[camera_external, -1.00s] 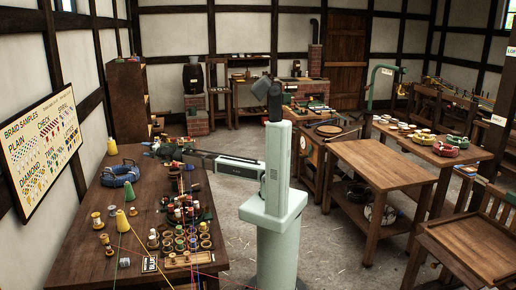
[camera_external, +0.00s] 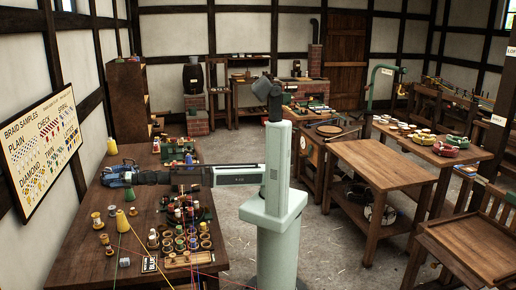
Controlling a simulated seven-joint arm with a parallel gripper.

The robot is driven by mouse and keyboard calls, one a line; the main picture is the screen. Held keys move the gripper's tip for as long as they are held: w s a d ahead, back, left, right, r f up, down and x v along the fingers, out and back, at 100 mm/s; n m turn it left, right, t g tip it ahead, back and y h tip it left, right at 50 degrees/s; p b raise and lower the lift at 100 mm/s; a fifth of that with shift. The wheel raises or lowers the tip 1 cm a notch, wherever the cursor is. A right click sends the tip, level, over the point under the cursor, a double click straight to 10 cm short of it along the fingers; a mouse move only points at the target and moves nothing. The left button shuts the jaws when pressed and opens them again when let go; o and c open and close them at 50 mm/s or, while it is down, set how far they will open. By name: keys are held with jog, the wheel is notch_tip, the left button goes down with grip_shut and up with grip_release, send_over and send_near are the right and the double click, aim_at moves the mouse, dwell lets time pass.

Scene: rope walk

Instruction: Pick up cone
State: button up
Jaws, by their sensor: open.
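A yellow cone (camera_external: 122,220) stands upright on the dark wooden table at the left, with a thread running from it. A second yellow cone (camera_external: 112,146) stands near the table's far left edge. My gripper (camera_external: 108,178) is open at the left end of my level arm, over or beside the blue rope coil (camera_external: 119,167), which it partly hides. It is between the two cones in the picture and apart from both. The fingers are small and dark, and their height above the table cannot be told.
A green rack (camera_external: 178,150) stands behind my arm. The sample board (camera_external: 40,142) hangs on the wall at the left.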

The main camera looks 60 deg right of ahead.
aim_at(121, 212)
jog(key=s+a+f+n+h, duration=0.1)
jog(key=s+f+n+h, duration=0.1)
jog(key=s, duration=0.1)
jog(key=s+a+f+n+t+h, duration=0.1)
jog(key=s+f+n+h, duration=0.1)
jog(key=f, duration=0.1)
jog(key=s+a+f+n+t+h, duration=0.1)
jog(key=s+f+n+h, duration=0.1)
jog(key=s, duration=0.1)
jog(key=shift+s+a+f, duration=0.3)
jog(key=shift+a+f, duration=0.05)
jog(key=shift+a, duration=0.05)
jog(key=shift+n+t+h, duration=0.3)
jog(key=shift+t+h, duration=0.4)
jog(key=shift+t, duration=0.2)
jog(key=shift+s+d+f, duration=0.1)
jog(key=shift+s+f, duration=0.1)
jog(key=shift+f, duration=0.85)
jog(key=shift+s+d+f, duration=0.1)
jog(key=shift+s+f, duration=0.1)
jog(key=shift+f, duration=0.8)
jog(key=shift+s+d+f, duration=0.1)
jog(key=shift+s+f, duration=0.1)
jog(key=shift+f, duration=0.85)
jog(key=shift+w+a+f, duration=0.1)
jog(key=shift+w+f, duration=0.05)
jog(key=shift+f, duration=0.1)
jog(key=x, duration=0.4)
jog(key=shift+w+a, duration=0.1)
jog(key=shift+w, duration=0.25)
